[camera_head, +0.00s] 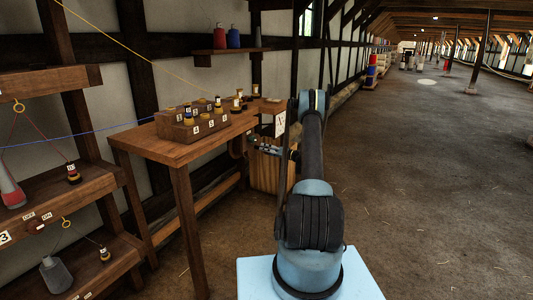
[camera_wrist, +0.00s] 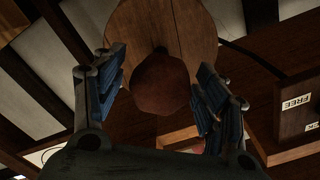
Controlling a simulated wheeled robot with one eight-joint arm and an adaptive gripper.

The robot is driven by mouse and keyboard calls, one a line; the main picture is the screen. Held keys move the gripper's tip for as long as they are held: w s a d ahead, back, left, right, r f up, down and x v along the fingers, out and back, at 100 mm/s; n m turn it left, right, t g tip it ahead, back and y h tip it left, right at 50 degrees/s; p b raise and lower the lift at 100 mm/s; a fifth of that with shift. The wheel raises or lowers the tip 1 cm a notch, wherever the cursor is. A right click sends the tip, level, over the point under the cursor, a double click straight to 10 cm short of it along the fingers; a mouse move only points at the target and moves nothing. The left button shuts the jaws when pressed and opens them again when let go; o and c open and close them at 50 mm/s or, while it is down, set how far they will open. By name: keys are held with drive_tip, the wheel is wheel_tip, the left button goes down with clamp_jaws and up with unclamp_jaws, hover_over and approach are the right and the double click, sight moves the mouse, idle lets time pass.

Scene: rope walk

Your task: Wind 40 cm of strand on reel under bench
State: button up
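In the wrist view a round wooden disc (camera_wrist: 190,25) faces me with a brown faceted knob (camera_wrist: 160,85) standing out from it. It looks like the end of the reel, but I cannot see any strand on it. My gripper (camera_wrist: 160,80) is open, its blue-padded fingers on either side of the knob. A gap shows at both sides. In the head view the bench (camera_head: 185,150) stands at left; my arm reaches to its far end and partly hides that area. A dark rounded thing (camera_head: 238,146) shows under the bench's far end.
A block of numbered bobbins (camera_head: 190,128) stands on the bench. Shelves (camera_head: 60,200) with hanging weights are at left. A yellow strand and a blue strand (camera_head: 85,133) run across the left. A FREE label (camera_wrist: 296,104) shows at right. The floor (camera_head: 440,190) at right is clear.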

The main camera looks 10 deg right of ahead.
drive_tip(key=c, duration=0.9)
drive_tip(key=shift+m, duration=0.6)
drive_tip(key=o, duration=1.1)
drive_tip(key=shift+c, duration=0.2)
